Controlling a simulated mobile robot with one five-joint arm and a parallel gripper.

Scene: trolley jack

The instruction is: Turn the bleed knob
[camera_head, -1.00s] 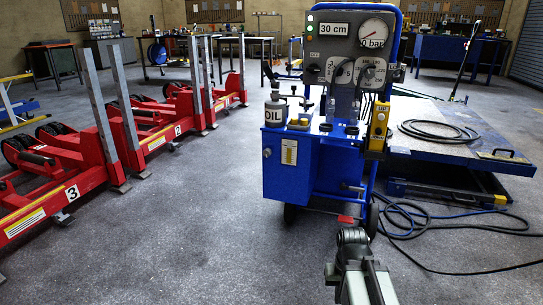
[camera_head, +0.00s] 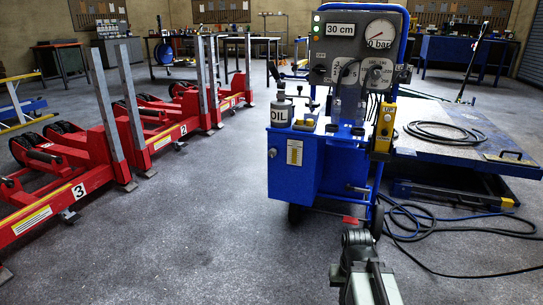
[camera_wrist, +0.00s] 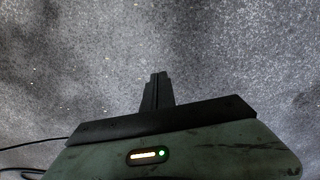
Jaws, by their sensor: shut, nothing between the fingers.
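A blue hydraulic cart (camera_head: 291,175) stands at centre right in the head view, with a grey gauge panel (camera_head: 358,50) on top. The panel carries a dial, a "30 cm" display and several dark knobs. A small grey knob (camera_head: 272,152) sits on the tank's left edge and a yellow part (camera_head: 304,124) on its top. I cannot tell which one is the bleed knob. My gripper shows in the wrist view (camera_wrist: 158,76), shut and empty, over bare floor. It is apart from every knob. My arm rises at the bottom of the head view, below the cart.
An oil bottle (camera_head: 279,107) stands on the tank. A yellow pendant (camera_head: 384,124) hangs at the cart's right. A blue lift table (camera_head: 455,143) and loose hoses (camera_head: 425,236) lie to the right. Red numbered column lifts (camera_head: 92,180) stand left. Floor between them and the cart is clear.

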